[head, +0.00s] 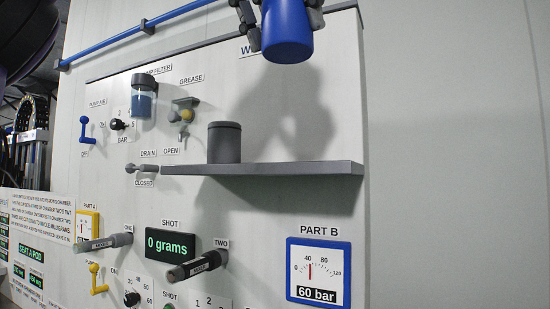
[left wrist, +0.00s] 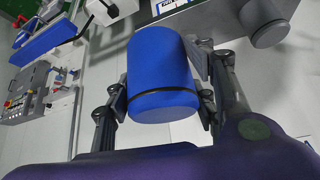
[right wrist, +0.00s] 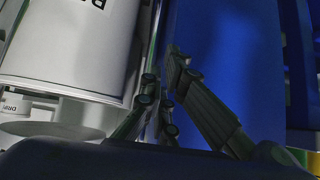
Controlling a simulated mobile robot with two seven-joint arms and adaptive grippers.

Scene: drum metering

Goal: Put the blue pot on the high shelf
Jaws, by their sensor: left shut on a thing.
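The blue pot (head: 287,38) is at the top of the head view, held up in front of the wall panel, above the high shelf and a little right of the shelf's middle. My left gripper (head: 277,10) is shut on it, one finger on each side. In the left wrist view the pot (left wrist: 160,65) sits between the two fingers, with a dark band round it. The high shelf (head: 290,171) is a grey ledge on the panel. My right gripper (right wrist: 158,95) shows only in the right wrist view, near a broad blue surface; its opening is unclear.
A dark grey lidded pot (head: 224,143) stands on the left part of the shelf. The shelf to its right is bare. A filter jar (head: 143,100) and grease fitting (head: 184,108) stick out left of it. A blue-framed gauge (head: 318,272) and SHOT display (head: 170,245) are below.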

